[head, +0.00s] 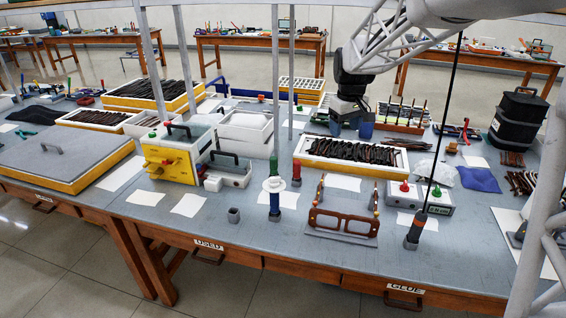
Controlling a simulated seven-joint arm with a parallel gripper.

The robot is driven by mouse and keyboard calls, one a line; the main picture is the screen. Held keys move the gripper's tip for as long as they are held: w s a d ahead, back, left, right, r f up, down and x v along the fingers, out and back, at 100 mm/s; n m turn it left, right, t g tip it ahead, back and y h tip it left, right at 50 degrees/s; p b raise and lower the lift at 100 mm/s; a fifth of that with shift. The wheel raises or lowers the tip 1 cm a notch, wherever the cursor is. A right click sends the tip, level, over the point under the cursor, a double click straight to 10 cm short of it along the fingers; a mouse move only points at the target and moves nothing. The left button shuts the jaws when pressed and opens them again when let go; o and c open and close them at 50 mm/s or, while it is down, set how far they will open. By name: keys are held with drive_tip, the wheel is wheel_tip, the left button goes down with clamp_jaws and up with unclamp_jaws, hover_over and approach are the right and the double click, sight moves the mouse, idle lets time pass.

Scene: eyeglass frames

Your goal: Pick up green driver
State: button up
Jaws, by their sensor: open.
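A green-handled tool (273,166), which looks like the green driver, stands upright near the front middle of the bench. A white round collar sits below its green top, and its blue lower part rests in a dark base. My gripper (351,128) hangs above the back part of the bench, to the right of and behind the green driver. Its two blue fingertips are apart with nothing seen between them. It is well clear of the driver.
A brown frame fixture (343,222) and a corded tool (416,230) are further right. A yellow-fronted box (168,164) is left. A tray of dark frames (350,157) lies below my gripper. Thin upright posts cross the view.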

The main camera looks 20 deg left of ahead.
drive_tip(key=w+a+f+n, duration=0.3)
drive_tip(key=w+a+f, duration=0.6)
drive_tip(key=w+a, duration=0.3)
drive_tip(key=n+g, duration=0.1)
drive_tip(key=n, duration=0.2)
hover_over(274, 158)
wheel_tip(274, 158, down, 13)
drive_tip(key=shift+f, duration=0.1)
drive_tip(key=shift+a+f, duration=0.15)
drive_tip(key=shift+a, duration=0.05)
drive_tip(key=shift+f, duration=1.3)
drive_tip(key=shift+f, duration=2.6)
drive_tip(key=shift+d, duration=0.1)
drive_tip(key=shift+c, duration=0.3)
